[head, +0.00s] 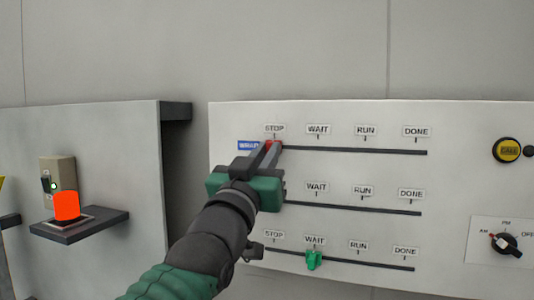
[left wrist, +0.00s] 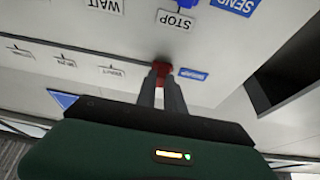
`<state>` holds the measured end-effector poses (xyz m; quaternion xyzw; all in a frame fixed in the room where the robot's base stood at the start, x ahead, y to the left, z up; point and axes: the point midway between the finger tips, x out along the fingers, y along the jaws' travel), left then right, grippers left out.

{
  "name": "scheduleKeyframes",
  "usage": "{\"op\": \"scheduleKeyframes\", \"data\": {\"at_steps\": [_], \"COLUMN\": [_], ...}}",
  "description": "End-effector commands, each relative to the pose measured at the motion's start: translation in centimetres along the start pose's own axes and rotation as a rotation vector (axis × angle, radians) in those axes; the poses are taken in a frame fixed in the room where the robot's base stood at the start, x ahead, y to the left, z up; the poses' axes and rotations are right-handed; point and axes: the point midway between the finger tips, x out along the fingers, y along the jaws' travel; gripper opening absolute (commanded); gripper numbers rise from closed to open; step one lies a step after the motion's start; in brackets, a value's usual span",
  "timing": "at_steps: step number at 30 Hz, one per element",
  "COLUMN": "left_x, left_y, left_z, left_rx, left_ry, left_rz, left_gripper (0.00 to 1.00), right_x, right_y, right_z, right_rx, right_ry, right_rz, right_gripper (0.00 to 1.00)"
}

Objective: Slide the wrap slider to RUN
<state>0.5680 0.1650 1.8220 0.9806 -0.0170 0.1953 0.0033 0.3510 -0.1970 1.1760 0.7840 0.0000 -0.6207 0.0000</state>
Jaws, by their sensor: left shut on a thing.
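The wrap slider is the top row of the white panel. Its dark track (head: 360,151) runs right past the labels STOP, WAIT, RUN (head: 366,130) and DONE. Its red knob (head: 269,142) is at the left end, under STOP (head: 275,129). My left gripper (head: 271,149) is shut on the red knob and partly covers it and the blue WRAP label (head: 247,146). In the left wrist view, upside down, the red knob (left wrist: 163,68) shows between the two fingertips (left wrist: 161,77). My right gripper is in neither view.
Two more slider rows lie below. The bottom one has a green knob (head: 314,260) at WAIT; my arm hides the middle row's left end. A yellow button (head: 507,150) and a rotary dial (head: 505,243) are at right. A red-orange object (head: 67,206) stands on a left shelf (head: 80,228).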

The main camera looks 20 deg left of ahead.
Motion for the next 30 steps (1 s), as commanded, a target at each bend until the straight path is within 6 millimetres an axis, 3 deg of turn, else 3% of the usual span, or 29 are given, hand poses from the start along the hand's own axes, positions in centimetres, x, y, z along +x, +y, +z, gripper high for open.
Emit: {"op": "scheduleKeyframes", "data": {"at_steps": [30], "left_x": [0.01], "left_y": [0.0], "left_z": [0.15], "left_rx": [0.0], "left_ry": [-0.004], "left_rz": [0.0], "left_gripper": [0.0], "right_x": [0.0], "right_y": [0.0], "right_z": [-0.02], "right_rx": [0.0], "right_ry": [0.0], "right_rz": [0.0], "right_gripper": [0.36]}}
